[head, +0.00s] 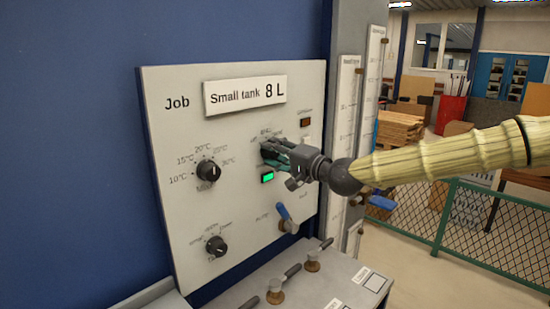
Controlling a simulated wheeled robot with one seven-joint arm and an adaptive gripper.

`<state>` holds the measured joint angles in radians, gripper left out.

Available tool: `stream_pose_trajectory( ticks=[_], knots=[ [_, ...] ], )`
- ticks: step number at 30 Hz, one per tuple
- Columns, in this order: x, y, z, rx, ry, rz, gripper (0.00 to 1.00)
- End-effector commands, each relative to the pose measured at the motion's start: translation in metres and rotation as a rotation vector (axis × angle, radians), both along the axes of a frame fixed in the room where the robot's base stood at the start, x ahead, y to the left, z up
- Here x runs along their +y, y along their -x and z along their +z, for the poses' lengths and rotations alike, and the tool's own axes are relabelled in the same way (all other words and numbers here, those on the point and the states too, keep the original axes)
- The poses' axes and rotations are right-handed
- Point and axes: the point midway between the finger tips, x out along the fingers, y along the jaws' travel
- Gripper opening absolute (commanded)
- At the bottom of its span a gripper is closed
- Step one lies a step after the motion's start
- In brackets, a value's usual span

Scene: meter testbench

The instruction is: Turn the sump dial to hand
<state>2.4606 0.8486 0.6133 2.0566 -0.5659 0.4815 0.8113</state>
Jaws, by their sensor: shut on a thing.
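A pale upright panel (235,205) carries dials and a sign reading "Small tank 8 L" (245,95). My gripper (272,154) is at the panel's right half, shut on a dial there. I take this to be the sump dial; the gripper mostly hides it and its pointer cannot be read. Small lettering shows just above the dial, too small to read surely. My arm comes in from the right.
A temperature dial (207,171) and a lower dial (216,246) are on the panel's left. A blue-handled lever (286,217) is below my gripper. Valve levers (276,290) stand on the bench in front. Scaled gauge boards (347,110) stand at right, beyond the panel.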

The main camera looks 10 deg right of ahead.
Motion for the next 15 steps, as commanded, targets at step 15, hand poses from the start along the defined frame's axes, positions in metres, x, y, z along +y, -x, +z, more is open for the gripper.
stream_pose_trajectory(
  ticks=[15],
  knots=[
    [-0.0011,-0.001,0.0014,0.024,-0.038,-0.003,0.13]
  ],
)
